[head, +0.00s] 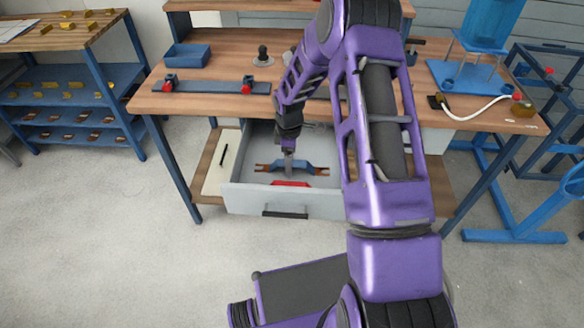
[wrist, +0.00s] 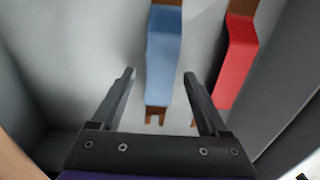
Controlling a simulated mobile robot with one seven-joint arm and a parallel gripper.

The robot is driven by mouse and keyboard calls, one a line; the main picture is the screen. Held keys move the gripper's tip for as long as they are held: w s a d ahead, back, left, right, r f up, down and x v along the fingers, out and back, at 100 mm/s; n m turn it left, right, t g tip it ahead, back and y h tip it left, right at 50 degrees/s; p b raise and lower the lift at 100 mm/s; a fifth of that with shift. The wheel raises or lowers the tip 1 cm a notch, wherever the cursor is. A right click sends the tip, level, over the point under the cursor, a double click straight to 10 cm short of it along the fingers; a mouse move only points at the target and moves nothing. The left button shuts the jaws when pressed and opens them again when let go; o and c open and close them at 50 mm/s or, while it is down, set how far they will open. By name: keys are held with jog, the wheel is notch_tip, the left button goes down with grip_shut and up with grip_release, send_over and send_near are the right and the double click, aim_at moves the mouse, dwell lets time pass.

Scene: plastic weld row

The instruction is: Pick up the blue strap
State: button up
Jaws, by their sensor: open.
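The blue strap (head: 302,164) lies in the open drawer, with brown ends, partly hidden by my gripper (head: 288,162) in the head view. In the wrist view the blue strap (wrist: 163,60) runs up the picture, with a forked brown end near the palm. My gripper (wrist: 159,76) is open, its fingertips either side of the strap in the picture, with gaps on both sides. It holds nothing. I cannot tell the height left between fingertips and strap.
A red strap (wrist: 236,62) lies right of the blue one in the wrist view; in the head view it (head: 290,184) is nearer the drawer front (head: 240,201). Drawer walls enclose both. The workbench top (head: 222,70) overhangs behind.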

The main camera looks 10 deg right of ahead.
jog(key=shift+c, duration=0.3)
grip_shut()
jog(key=shift+r, duration=0.15)
